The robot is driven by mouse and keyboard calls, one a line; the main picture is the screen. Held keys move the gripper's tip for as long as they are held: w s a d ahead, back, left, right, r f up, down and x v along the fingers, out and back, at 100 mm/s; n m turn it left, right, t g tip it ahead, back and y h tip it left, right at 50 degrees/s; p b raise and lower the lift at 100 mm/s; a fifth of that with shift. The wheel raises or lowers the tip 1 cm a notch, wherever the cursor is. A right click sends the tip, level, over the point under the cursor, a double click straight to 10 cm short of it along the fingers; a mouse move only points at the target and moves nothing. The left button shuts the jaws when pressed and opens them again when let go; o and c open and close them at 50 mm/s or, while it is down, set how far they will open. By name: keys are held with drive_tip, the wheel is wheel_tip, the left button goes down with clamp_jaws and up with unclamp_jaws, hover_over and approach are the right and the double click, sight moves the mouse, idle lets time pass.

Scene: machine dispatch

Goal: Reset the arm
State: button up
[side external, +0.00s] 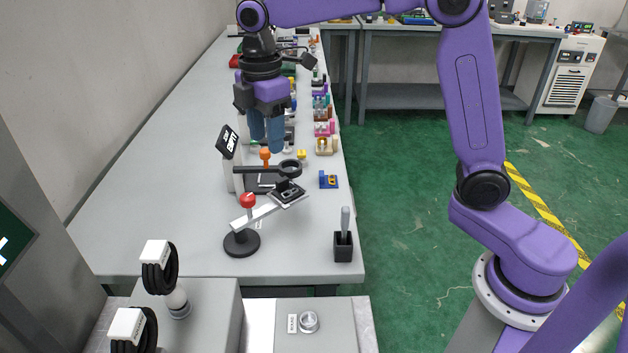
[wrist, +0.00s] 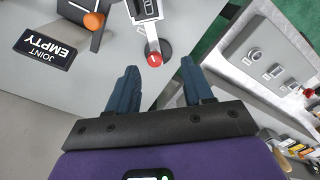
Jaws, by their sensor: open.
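My purple arm reaches in from the right in the side view. My gripper (side external: 265,133) points down over the long grey table (side external: 150,190), with its two blue fingers apart and nothing between them. In the wrist view the fingers of my gripper (wrist: 158,88) are spread wide. Below it stands a fixture with a black ring arm (side external: 262,169) and an orange knob (side external: 265,153). A red ball-topped lever (side external: 247,201) on a round black base is nearer the camera; its red knob (wrist: 154,59) shows between the fingertips in the wrist view.
A sign reading "EMPTY" (side external: 227,141) stands left of the fixture. A black holder (side external: 343,246) with a grey handle sits at the front right edge. Several small coloured parts line the right edge. The table's left side is clear.

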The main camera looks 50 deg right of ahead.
drive_tip(key=s+d+f+m, duration=0.1)
drive_tip(key=s+d+f, duration=0.1)
drive_tip(key=s, duration=0.8)
drive_tip(key=s+d+f+m, duration=0.1)
drive_tip(key=s+d+f, duration=0.2)
drive_tip(key=s, duration=0.7)
drive_tip(key=s+d+f+m, duration=0.2)
drive_tip(key=s+d, duration=0.3)
drive_tip(key=s, duration=0.4)
drive_tip(key=shift+s+f, duration=0.4)
drive_tip(key=shift+f, duration=0.35)
